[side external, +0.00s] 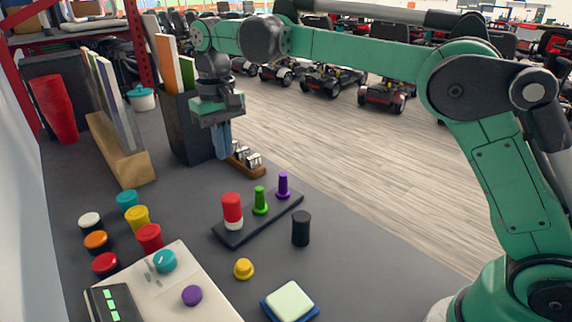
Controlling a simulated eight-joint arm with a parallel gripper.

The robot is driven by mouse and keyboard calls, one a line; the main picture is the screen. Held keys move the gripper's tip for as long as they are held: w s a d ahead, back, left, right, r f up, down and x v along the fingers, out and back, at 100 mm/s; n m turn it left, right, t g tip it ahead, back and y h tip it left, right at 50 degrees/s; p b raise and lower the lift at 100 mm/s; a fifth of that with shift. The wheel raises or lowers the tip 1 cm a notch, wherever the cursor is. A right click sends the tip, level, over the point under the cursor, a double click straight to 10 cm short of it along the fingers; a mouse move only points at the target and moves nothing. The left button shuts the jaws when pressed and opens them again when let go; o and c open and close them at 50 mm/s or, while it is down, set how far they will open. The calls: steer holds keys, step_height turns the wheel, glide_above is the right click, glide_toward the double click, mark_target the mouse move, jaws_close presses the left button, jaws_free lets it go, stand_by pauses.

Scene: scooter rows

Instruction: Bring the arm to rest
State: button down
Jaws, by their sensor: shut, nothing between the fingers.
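My gripper (222,140) hangs from the end of my green arm, pointing down. Its blue-grey fingers are together with nothing between them. It is above the far part of the dark table (340,270), in front of the dark bin and near a small wooden rack. My arm reaches across from the right, its forearm nearly level.
A dark bin (187,125) holds upright boards beside the gripper. A wooden rack (246,160) with metallic pieces stands close by. A peg board (232,238), a black cylinder (301,228), colored knobs and a control panel (215,306) lie nearer. Open tabletop lies right.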

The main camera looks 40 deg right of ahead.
steer(key=s+d+r+t, duration=0.2)
steer(key=s+d+t, duration=0.2)
steer(key=s+d, duration=0.3)
steer(key=s+d+f+t, duration=0.2)
steer(key=s+f, duration=0.3)
steer(key=s, duration=0.4)
steer(key=shift+s+f+t, duration=0.15)
steer(key=shift+f+t, duration=0.25)
steer(key=shift+t, duration=0.2)
